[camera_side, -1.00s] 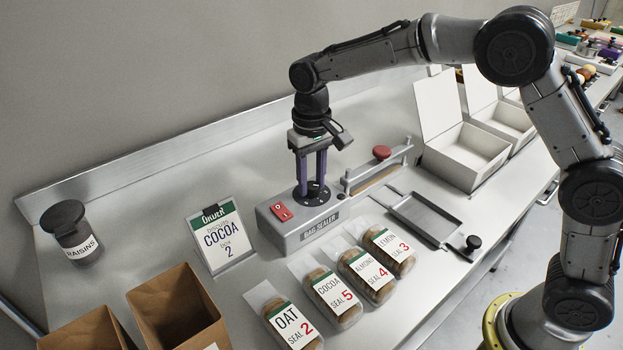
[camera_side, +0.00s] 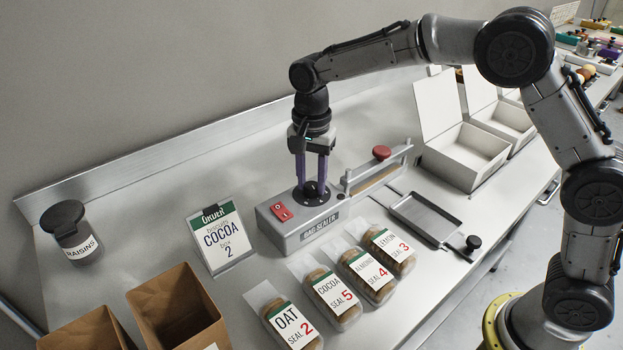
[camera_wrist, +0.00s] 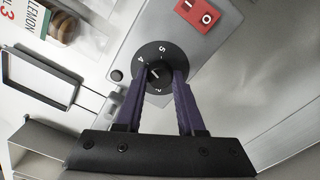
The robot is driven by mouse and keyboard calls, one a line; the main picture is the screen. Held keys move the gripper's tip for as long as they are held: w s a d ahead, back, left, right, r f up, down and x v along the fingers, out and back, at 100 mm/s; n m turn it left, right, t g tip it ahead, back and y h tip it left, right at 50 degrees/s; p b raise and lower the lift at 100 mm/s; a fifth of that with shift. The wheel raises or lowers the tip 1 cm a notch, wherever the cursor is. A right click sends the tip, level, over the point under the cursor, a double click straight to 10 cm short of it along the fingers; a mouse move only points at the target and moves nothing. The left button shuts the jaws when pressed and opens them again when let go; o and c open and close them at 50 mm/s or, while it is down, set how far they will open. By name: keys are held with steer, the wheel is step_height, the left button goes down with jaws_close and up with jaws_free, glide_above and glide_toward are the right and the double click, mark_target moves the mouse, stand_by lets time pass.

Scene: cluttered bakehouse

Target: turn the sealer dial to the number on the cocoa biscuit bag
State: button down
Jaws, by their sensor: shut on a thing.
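The bag sealer (camera_side: 290,236) is a grey box on the steel table. My gripper (camera_side: 312,188) points down over it, its purple fingers shut on the knob of the black dial (camera_wrist: 163,49). In the wrist view, my gripper (camera_wrist: 158,76) has a finger on either side of the knob, which bears a white line. I cannot tell which number the line meets. The cocoa biscuit bag (camera_side: 333,292) lies in front of the sealer and reads "COCOA SEAL 5".
Oat (camera_side: 290,324), almond (camera_side: 370,272) and lemon (camera_side: 392,246) bags lie beside it. An order card (camera_side: 220,240) reads "COCOA", with a 2. A red switch (camera_side: 281,211) sits on the sealer. A metal tray (camera_side: 427,217), white boxes (camera_side: 467,154) and a raisins jar (camera_side: 72,232) stand around.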

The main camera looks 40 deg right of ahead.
mark_target(312, 185)
steer(key=m, duration=0.4)
steer(key=shift+r+m, duration=0.1)
steer(key=shift+m, duration=2.2)
steer(key=c, duration=0.5)
jaws_free()
step_height(312, 185, up, 14)
steer(key=shift+f, duration=0.15)
